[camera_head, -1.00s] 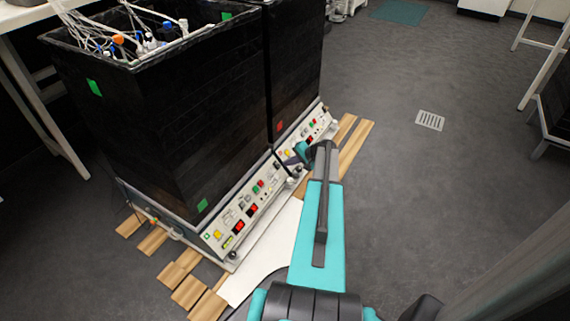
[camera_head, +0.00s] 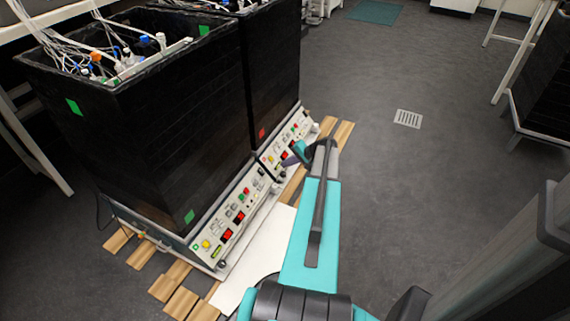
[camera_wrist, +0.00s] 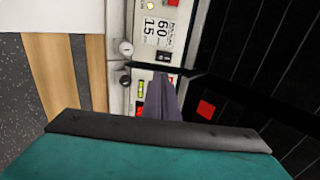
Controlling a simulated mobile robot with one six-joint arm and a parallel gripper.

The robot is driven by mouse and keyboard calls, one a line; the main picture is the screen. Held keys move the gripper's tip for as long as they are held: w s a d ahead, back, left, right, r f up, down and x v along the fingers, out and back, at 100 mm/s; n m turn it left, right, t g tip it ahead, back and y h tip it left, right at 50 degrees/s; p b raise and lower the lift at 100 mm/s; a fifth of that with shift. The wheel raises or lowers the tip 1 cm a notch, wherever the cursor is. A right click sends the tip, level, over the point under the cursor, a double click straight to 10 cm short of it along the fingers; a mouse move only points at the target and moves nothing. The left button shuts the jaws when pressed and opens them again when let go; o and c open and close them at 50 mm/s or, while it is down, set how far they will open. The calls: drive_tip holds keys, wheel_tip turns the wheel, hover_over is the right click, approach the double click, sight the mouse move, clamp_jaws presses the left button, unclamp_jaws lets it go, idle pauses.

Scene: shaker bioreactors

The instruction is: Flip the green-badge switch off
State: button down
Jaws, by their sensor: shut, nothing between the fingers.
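Two black shaker boxes stand side by side. The nearer one (camera_head: 140,140) bears a green badge (camera_head: 189,216) low on its side, above its sloping control panel (camera_head: 208,256). The farther one bears a red badge (camera_head: 262,133), also seen in the wrist view (camera_wrist: 206,109). My gripper (camera_head: 290,161) is shut and empty near the joint between the two panels, by the red-badge unit's panel. In the wrist view its dark fingers (camera_wrist: 161,90) point at that joint. A black rocker switch (camera_wrist: 163,57) sits beside a printed label on the upper panel there. Its position is too small to tell.
Knobs (camera_wrist: 126,48) stick out along the panels' front edges. Wooden slats (camera_head: 172,280) and a white board (camera_head: 262,245) lie under and before the shakers. White tubes fill the near box's top. Open grey floor with a drain (camera_head: 408,118) lies to the right.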

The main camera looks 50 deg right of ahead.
sight(264, 172)
drive_tip(key=shift+w, duration=0.15)
drive_tip(key=shift+w+a+r+g+b, duration=0.25)
drive_tip(key=shift+w+r+g+b, duration=0.4)
drive_tip(key=shift+r+b, duration=0.2)
drive_tip(key=shift+f, duration=0.15)
drive_tip(key=b+x, duration=0.6)
drive_tip(key=x, duration=0.7)
drive_tip(key=shift+w+f, duration=0.2)
drive_tip(key=shift+f, duration=0.15)
drive_tip(key=shift+d, duration=0.1)
